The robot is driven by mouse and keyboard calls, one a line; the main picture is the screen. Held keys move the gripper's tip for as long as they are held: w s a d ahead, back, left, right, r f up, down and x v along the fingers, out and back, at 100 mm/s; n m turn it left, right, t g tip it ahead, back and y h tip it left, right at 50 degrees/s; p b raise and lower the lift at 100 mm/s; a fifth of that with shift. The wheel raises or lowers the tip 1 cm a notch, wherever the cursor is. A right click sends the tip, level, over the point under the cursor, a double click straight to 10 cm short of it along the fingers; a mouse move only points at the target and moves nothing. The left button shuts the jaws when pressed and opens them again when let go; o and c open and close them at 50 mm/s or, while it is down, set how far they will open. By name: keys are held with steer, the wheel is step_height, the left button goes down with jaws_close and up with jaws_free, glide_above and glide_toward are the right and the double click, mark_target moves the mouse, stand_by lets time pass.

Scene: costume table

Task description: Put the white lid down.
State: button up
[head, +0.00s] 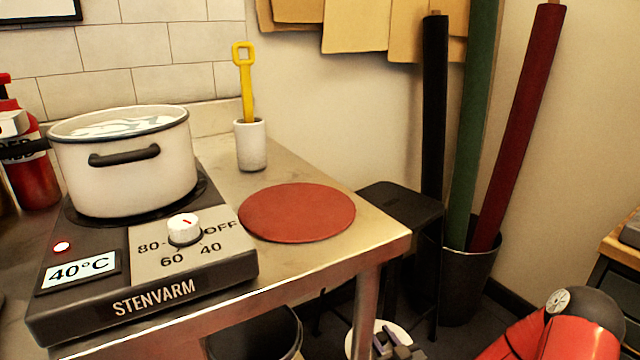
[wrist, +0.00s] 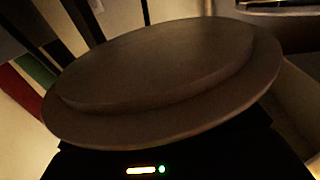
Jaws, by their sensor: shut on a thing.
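The white lid (head: 360,342) shows at the bottom edge of the head view, low in front of the steel table and partly cut off. My gripper (head: 396,347) is at the lid, shut on it; the exact grip is hard to see. In the wrist view the lid (wrist: 160,70) fills most of the picture as a broad, shadowed disc and hides my fingertips. A white pot (head: 125,175) with a dark handle stands open on the hot plate (head: 190,265), with liquid inside.
A round reddish-brown mat (head: 297,212) lies bare near the right end of the steel table (head: 378,232). Behind it stands a white cup (head: 251,148) holding a yellow-handled tool (head: 245,75). A black stool (head: 400,200) and a bin (head: 470,280) of tall rolls stand right.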

steer(key=w+m+h, duration=0.1)
steer(key=h, duration=0.1)
steer(key=w+m+t+h, duration=0.1)
steer(key=m+h, duration=0.1)
steer(key=shift+w+a+h, duration=0.15)
steer(key=shift+w+h, duration=0.1)
steer(key=shift+h, duration=0.05)
steer(key=shift+w+m+h, duration=0.15)
steer(key=shift+m+h, duration=0.45)
steer(key=shift+h, duration=0.5)
steer(key=shift+d, duration=0.25)
